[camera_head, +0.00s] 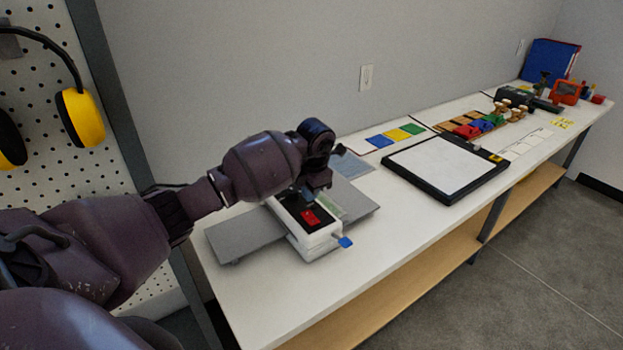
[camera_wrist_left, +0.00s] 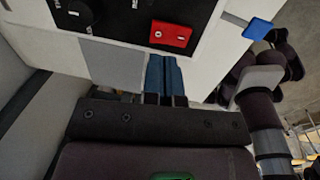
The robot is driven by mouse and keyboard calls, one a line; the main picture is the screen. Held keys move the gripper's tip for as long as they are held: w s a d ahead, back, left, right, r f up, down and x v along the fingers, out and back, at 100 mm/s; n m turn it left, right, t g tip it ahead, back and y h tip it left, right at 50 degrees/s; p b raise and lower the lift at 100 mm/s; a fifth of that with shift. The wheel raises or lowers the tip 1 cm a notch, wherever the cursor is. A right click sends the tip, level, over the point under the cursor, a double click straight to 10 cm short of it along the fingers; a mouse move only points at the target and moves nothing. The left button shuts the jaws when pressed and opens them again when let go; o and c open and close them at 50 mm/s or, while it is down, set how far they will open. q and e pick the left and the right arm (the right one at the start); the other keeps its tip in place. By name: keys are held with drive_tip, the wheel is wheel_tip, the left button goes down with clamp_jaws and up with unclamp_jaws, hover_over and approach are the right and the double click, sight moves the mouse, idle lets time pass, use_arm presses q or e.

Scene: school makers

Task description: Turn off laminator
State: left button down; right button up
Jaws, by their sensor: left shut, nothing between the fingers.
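The laminator (camera_head: 309,244) is a white box with grey trays on both sides, standing on the near end of the white table. Its black top panel carries a red rocker switch (camera_head: 310,217). A blue-tipped lever (camera_head: 345,242) sticks out of its front right. In the left wrist view, the red switch (camera_wrist_left: 171,35) sits near a black dial (camera_wrist_left: 76,13), and the blue lever tip (camera_wrist_left: 257,28) is at the upper right. My left gripper (camera_head: 318,183) hangs over the back part of the laminator; its shut, empty blue fingers (camera_wrist_left: 165,75) appear just below the switch.
A black-framed white board (camera_head: 443,168) lies to the right on the table. Several colored cards, blocks and tools stand farther along. A pegboard with yellow earmuffs (camera_head: 82,115) is at the left. The table front between laminator and board is clear.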

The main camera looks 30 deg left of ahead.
sight(308, 214)
use_arm(q)
drive_tip(key=f, duration=0.4)
drive_tip(key=shift+a, duration=0.2)
drive_tip(key=shift+w+a+f, duration=0.1)
drive_tip(key=shift+f, duration=0.75)
use_arm(e)
drive_tip(key=shift+s+d+f, duration=0.15)
drive_tip(key=shift+s+f, duration=0.35)
drive_tip(key=shift+s, duration=0.1)
drive_tip(key=shift+w+r, duration=0.1)
drive_tip(key=shift+w, duration=0.05)
use_arm(q)
drive_tip(key=shift+a+f, duration=0.15)
drive_tip(key=shift+f, duration=0.15)
use_arm(e)
drive_tip(key=shift+w+r, duration=0.1)
drive_tip(key=shift+w, duration=0.25)
